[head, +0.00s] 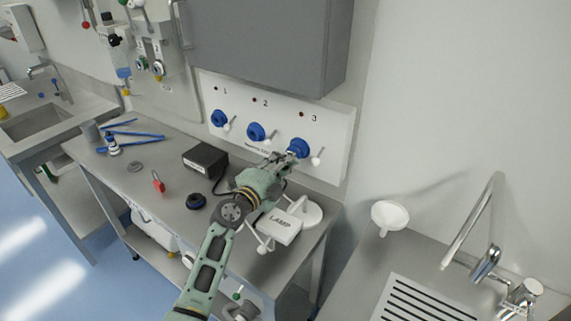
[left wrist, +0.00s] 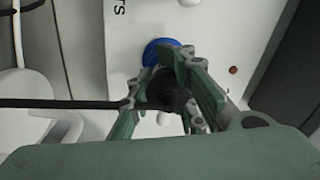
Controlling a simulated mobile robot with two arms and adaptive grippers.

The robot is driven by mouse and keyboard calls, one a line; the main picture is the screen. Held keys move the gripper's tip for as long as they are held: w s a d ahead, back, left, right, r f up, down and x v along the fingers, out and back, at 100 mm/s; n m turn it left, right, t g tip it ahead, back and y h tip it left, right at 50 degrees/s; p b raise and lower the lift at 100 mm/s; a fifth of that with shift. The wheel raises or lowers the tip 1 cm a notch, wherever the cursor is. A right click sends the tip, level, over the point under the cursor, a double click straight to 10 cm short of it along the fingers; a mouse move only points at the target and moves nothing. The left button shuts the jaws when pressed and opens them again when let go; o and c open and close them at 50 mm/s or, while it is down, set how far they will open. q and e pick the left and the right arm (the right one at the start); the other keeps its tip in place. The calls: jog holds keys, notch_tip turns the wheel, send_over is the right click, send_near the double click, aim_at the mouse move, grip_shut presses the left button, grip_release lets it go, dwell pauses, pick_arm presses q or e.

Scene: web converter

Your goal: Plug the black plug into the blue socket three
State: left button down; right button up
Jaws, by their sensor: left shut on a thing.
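The white panel (head: 334,140) on the wall holds blue sockets numbered 1, 2 and 3. Blue socket three (head: 299,146) is the rightmost; part of it also shows in the left wrist view (left wrist: 153,50). My left gripper (head: 292,155) is right in front of socket three. In the left wrist view its fingers are shut on the black plug (left wrist: 168,92), whose black cable runs off to the left. The plug overlaps the lower part of the blue socket; I cannot tell whether it is inserted. In the head view the gripper hides the plug. My right gripper is not in view.
Socket one (head: 218,118) and socket two (head: 256,131) are to the left. On the bench stand a black box (head: 205,160), a white LAMP box (head: 280,228), a dark round piece (head: 196,201) and a red padlock (head: 158,184). A grey cabinet (head: 262,45) hangs above the panel.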

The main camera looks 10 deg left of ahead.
pick_arm(q)
jog(key=shift+w+d, duration=0.15)
jog(key=shift+w, duration=0.3)
jog(key=shift+r, duration=0.2)
dwell(0.5)
jog(key=c, duration=1.4)
grip_release()
jog(key=shift+w+d+f, duration=0.1)
jog(key=shift+w+f, duration=0.05)
jog(key=shift+s+a+f, duration=0.1)
jog(key=shift+s+a, duration=0.2)
jog(key=shift+s, duration=0.25)
jog(key=v, duration=1.1)
